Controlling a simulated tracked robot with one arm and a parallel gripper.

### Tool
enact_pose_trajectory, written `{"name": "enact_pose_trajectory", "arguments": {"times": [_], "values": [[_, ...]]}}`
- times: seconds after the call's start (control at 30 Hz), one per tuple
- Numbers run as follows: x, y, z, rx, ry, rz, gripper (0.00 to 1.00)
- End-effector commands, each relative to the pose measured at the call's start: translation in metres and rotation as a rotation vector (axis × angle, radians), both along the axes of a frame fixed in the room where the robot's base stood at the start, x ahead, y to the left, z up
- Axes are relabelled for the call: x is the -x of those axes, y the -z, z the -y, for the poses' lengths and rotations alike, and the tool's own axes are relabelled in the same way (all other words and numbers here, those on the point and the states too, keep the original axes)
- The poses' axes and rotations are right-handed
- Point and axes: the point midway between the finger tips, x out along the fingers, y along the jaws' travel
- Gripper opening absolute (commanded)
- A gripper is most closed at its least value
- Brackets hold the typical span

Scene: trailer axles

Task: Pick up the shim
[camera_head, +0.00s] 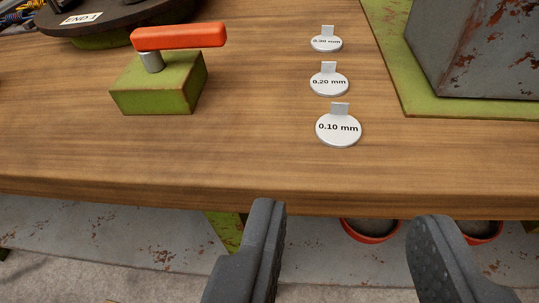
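Three round white shims with small grey tabs lie in a column on the wooden bench (200,160). The nearest is the 0.10 mm shim (338,132), then the 0.20 mm shim (329,85), then the 0.30 mm shim (326,45), whose label is small. My gripper (350,220) is open and empty. Its two dark fingers show at the bottom, spread wide, in front of the bench's near edge. The 0.10 mm shim lies beyond the gap between the fingers, apart from them.
A green block with an orange lever (160,85) stands left of the shims. A dark round plate with a label (90,17) is at the back left. A rusty grey block (480,50) on a green base is at the right. Reddish round containers (370,229) sit below the bench.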

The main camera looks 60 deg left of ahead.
Motion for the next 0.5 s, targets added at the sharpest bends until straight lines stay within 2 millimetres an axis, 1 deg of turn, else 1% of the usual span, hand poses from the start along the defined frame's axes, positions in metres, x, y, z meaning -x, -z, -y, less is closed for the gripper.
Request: {"name": "enact_pose_trajectory", "arguments": {"times": [0.17, 0.5], "values": [[-0.008, 0.006, -0.009, 0.001, 0.0, 0.0, 0.38], [-0.044, 0.029, -0.048, 0.001, -0.002, 0.001, 0.38]]}}
